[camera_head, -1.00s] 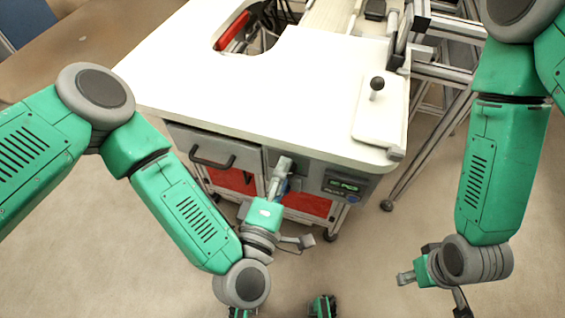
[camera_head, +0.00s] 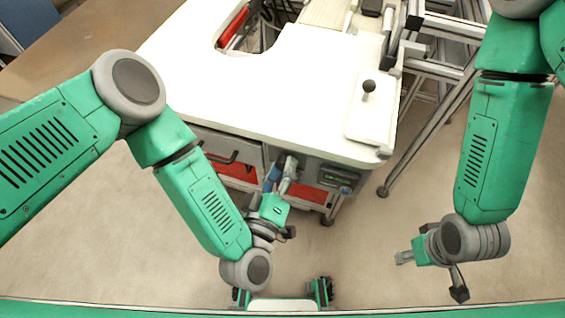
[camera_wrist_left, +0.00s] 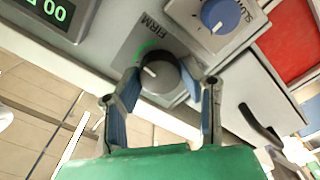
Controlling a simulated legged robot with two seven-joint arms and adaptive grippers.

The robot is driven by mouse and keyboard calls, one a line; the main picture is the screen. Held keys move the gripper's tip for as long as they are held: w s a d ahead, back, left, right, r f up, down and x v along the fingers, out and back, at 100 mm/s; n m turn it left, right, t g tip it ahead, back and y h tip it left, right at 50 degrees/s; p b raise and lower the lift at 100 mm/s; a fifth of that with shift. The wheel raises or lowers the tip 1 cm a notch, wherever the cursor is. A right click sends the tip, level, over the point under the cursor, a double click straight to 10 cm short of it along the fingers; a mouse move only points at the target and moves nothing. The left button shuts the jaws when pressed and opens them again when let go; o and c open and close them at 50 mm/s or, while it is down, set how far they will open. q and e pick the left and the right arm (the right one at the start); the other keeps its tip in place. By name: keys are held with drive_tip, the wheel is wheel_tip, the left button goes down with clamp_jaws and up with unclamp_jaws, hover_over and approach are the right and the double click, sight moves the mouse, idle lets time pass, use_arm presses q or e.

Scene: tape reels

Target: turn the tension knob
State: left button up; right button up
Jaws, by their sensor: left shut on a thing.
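The tension knob (camera_wrist_left: 159,73) is a dark round knob with a white pointer line, a green arc beside it and the word FIRM on the grey panel. In the left wrist view, my left gripper (camera_wrist_left: 170,84) has one finger on each side of it and is shut on it. In the head view, my left gripper (camera_head: 279,176) is at the front of the white table's cabinet and hides the knob. My right gripper (camera_head: 431,275) is open and empty, over the floor to the right, clear of the table.
A green digital display (camera_wrist_left: 55,10) is at the panel's other end. The white table (camera_head: 290,100) carries a black ball-topped lever (camera_head: 368,87). A metal frame (camera_head: 440,80) stands right of it.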

use_arm(q)
drive_tip(key=shift+s+f, duration=0.2)
drive_tip(key=shift+f, duration=0.15)
drive_tip(key=o, duration=1)
drive_tip(key=shift+o, duration=0.6)
drive_tip(key=shift+w+r, duration=0.15)
drive_tip(key=v, duration=1.2)
